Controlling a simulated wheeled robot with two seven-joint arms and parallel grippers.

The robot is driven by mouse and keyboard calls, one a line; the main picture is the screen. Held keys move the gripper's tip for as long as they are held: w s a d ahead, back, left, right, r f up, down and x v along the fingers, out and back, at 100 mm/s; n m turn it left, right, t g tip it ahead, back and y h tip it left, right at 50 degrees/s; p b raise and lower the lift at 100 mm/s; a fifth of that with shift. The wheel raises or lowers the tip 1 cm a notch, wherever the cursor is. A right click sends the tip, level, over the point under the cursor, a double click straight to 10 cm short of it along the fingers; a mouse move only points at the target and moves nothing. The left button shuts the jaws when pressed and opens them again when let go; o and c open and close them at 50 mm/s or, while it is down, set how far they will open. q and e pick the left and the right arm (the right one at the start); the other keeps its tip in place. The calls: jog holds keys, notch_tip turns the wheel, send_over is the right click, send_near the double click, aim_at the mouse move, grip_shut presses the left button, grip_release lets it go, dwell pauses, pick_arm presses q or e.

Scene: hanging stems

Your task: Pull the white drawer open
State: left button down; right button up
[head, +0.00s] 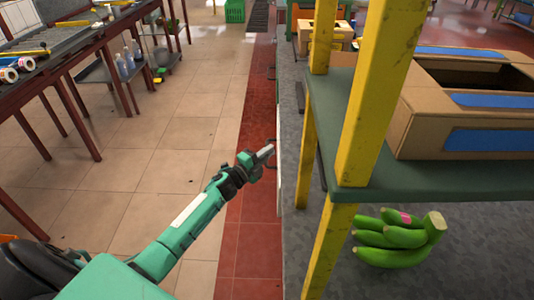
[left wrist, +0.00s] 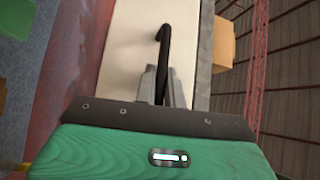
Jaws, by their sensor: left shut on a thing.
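The white drawer (left wrist: 125,55) fills the middle of the left wrist view as a pale flat front. Its black bar handle (left wrist: 164,42) stands out from the front. My left gripper (left wrist: 160,80) is shut on this handle, one grey finger on each side of it. In the head view my left gripper (head: 268,151) reaches forward to the thin, nearly edge-on drawer front (head: 279,148). Any gap around the drawer is too small to tell. My right gripper is in neither view.
A yellow-posted rack (head: 370,100) with a green shelf stands close on the right. It bears a cardboard box (head: 470,100); green bananas (head: 400,238) lie below. A table (head: 70,60) stands at the far left. The tiled floor (head: 130,160) between is open.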

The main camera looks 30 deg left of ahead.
pick_arm(q)
jog(key=shift+s+a, duration=0.1)
jog(key=s+a+b, duration=0.1)
jog(key=s+a, duration=0.5)
jog(key=a, duration=0.7)
jog(key=s+a+b, duration=0.2)
jog(key=s+a, duration=0.4)
jog(key=a, duration=0.6)
jog(key=shift+s+a, duration=0.2)
jog(key=shift+a, duration=0.15)
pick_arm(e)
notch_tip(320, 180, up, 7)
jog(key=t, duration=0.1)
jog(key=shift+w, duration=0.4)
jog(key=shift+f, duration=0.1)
pick_arm(q)
jog(key=c, duration=1.5)
grip_release()
